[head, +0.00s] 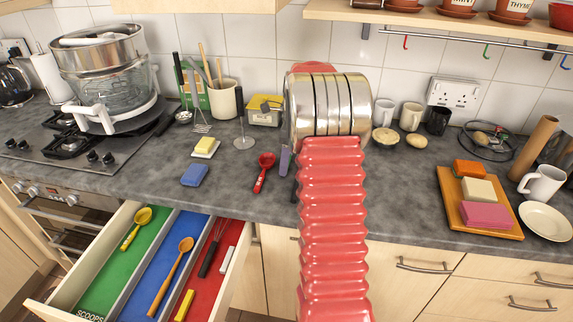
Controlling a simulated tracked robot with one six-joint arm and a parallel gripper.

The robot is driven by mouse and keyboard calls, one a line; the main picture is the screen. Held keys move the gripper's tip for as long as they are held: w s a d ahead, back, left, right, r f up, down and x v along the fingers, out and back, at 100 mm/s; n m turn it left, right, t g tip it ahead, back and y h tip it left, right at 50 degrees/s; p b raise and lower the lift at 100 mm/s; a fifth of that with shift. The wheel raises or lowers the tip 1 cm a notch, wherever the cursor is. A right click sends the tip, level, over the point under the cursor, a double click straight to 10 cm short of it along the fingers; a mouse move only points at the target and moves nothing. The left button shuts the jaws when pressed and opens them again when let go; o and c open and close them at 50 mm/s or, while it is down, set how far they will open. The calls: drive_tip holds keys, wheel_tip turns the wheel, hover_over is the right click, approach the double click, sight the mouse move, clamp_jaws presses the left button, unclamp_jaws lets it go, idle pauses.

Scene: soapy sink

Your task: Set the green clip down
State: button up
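I cannot make out a green clip anywhere in the head view. My red ribbed arm and its steel wrist drum rise through the middle of the view and hide what lies behind them. My gripper's fingers do not show, so I cannot see whether they hold anything. A greyish-purple item (284,160) shows at the left edge of my arm on the grey counter (400,190); it is partly covered.
A red scoop (264,171), blue sponge (195,174) and white-and-yellow block (205,147) lie left of my arm. An open drawer (105,222) juts out at front left. A wooden board (450,199) with coloured blocks lies right. Counter just right of my arm is clear.

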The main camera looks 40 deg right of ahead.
drive_tip(key=c, duration=0.6)
drive_tip(key=shift+o, duration=0.2)
wheel_tip(320, 180, up, 10)
idle(0.7)
